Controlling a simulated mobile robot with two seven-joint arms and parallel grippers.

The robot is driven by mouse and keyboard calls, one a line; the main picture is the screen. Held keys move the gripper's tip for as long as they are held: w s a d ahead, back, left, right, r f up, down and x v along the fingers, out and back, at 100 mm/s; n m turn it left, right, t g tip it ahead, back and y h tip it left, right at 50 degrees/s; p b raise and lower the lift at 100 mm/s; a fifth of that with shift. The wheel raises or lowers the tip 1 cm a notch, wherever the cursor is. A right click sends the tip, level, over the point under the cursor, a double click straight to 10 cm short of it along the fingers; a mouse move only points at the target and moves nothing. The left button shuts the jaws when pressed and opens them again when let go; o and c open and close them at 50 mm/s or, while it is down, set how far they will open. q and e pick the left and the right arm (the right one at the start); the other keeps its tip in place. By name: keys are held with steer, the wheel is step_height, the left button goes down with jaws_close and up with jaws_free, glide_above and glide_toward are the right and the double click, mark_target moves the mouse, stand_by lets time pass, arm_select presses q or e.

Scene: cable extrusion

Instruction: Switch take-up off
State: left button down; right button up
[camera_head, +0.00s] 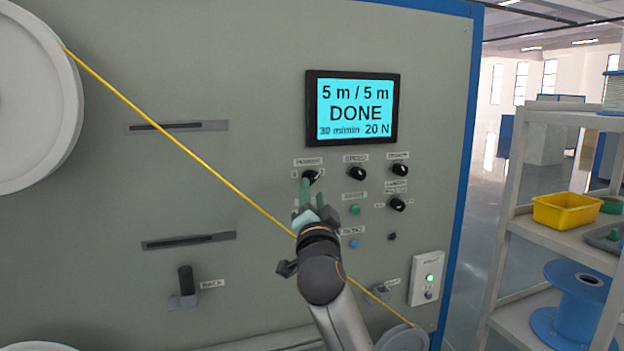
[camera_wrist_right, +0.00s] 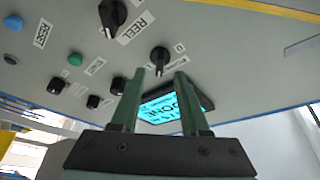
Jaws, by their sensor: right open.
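The grey control panel carries several black knobs whose labels are mostly too small to read; I cannot tell which one is the take-up switch. My right gripper (camera_head: 312,207) is open, with its green fingertips just below the upper-left knob (camera_head: 311,176). In the right wrist view, my right gripper's fingers (camera_wrist_right: 160,80) are apart and empty, and that knob (camera_wrist_right: 160,57) shows beyond and between their tips. Another knob (camera_wrist_right: 112,15), beside a label reading REEL, shows farther up there; in the head view my gripper seems to hide it. My left gripper is not in view.
The screen (camera_head: 352,108) reads 5 m / 5 m DONE. A yellow cable (camera_head: 180,143) runs diagonally from the white reel (camera_head: 40,100), behind my right arm. A green button (camera_head: 355,209) and blue button (camera_head: 353,244) lie right of the gripper. Shelves with a yellow bin (camera_head: 568,211) stand at right.

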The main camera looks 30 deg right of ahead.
mark_target(311, 182)
steer(key=shift+p+x, duration=0.45)
steer(key=shift+x, duration=1.5)
steer(key=shift+f, duration=0.1)
jaws_close()
